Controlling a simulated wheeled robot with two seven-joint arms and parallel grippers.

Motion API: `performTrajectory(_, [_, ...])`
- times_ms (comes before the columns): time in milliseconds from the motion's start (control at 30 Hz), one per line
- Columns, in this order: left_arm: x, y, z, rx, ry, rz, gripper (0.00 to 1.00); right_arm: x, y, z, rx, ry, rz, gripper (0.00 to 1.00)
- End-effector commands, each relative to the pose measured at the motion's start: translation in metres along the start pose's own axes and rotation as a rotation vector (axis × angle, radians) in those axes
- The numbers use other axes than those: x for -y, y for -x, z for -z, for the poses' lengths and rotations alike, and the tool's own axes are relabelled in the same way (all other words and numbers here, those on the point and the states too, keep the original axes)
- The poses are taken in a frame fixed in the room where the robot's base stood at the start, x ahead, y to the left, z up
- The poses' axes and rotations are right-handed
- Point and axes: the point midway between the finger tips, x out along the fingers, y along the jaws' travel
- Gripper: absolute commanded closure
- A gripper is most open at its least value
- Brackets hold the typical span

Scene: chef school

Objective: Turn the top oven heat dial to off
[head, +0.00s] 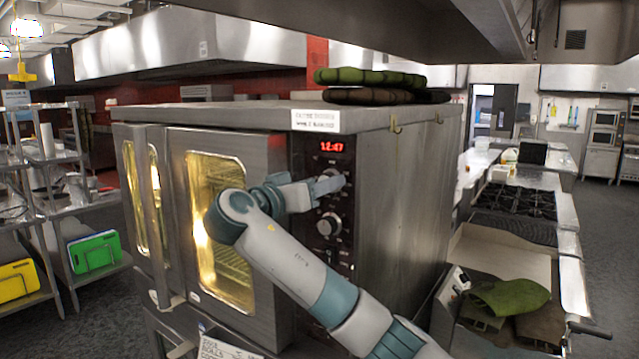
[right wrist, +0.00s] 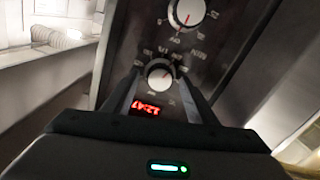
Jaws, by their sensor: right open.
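The oven (head: 400,190) has a dark control panel with a red 12:47 display (head: 332,147). The top heat dial (right wrist: 159,76) is just below that display. In the head view my right gripper largely covers it. My right gripper (head: 328,185) is open at the panel. In the right wrist view, which is turned over, its two fingers lie on either side of the top dial, with gaps showing. I cannot tell whether they touch it. A red mark shows on the dial's upper right in that view. My left gripper is not in view.
A lower dial (head: 328,224) sits beneath the top one; it also shows in the right wrist view (right wrist: 187,13). The glass oven door (head: 215,185) is shut beside the panel. Oven mitts (head: 515,297) lie at right, and green and brown cloths (head: 368,77) lie on the oven.

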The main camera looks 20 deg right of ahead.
Motion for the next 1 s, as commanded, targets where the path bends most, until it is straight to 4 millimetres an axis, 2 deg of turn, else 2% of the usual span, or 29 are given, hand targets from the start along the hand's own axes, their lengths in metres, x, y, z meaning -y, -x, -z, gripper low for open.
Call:
performTrajectory(33, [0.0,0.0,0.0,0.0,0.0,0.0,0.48,0.0,0.0,0.0,0.0,0.0,0.0,0.53])
performTrajectory(100, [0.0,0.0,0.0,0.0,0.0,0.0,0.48,0.0,0.0,0.0,0.0,0.0,0.0,0.7])
performTrajectory(200, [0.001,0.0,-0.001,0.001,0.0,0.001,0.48,0.0,0.0,0.0,0.0,0.0,0.0,0.9])
performTrajectory(633, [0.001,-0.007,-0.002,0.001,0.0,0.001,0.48,0.0,0.0,-0.002,0.001,0.048,-0.001,0.89])
performTrajectory(1000, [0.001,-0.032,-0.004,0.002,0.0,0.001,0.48,0.002,0.001,-0.004,0.0,0.274,0.001,0.89])
